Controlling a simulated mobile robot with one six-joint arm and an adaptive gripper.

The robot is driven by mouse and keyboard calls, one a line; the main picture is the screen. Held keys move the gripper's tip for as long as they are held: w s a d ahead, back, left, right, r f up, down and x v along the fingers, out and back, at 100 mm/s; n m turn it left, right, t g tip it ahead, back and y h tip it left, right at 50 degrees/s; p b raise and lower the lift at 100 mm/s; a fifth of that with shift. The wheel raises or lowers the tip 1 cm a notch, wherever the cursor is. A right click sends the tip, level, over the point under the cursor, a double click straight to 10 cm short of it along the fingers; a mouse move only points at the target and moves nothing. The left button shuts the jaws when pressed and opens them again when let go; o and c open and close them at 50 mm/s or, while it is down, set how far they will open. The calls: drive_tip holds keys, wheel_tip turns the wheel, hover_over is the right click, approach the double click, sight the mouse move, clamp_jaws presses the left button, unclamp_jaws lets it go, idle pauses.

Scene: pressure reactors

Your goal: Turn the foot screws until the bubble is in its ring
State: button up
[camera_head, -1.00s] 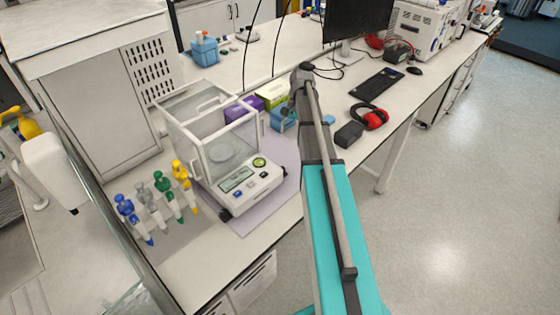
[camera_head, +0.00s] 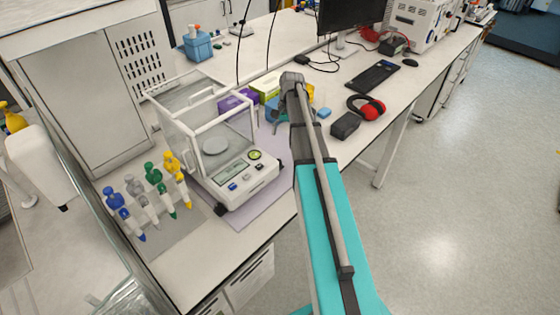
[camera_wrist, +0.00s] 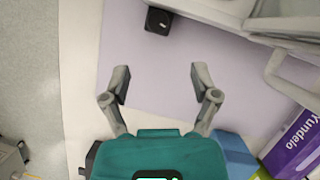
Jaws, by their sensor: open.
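The balance (camera_head: 232,190) is a white instrument with a clear draft shield, standing on a lilac mat (camera_head: 262,205). Its round green bubble level (camera_head: 255,155) is at the front right of the panel; the bubble is too small to place against its ring. A dark foot screw (camera_head: 221,209) shows at the front left corner.
Several coloured pipettes (camera_head: 146,199) stand left of the balance. Purple (camera_wrist: 296,148) and blue (camera_wrist: 237,155) boxes are close to my gripper's right. A black box (camera_head: 345,125) and red ear muffs (camera_head: 368,107) lie right of my arm, near the bench edge.

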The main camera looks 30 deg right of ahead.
drive_tip(key=shift+b+x, duration=4.15)
drive_tip(key=shift+x, duration=0.65)
clamp_jaws()
drive_tip(key=shift+d, duration=0.1)
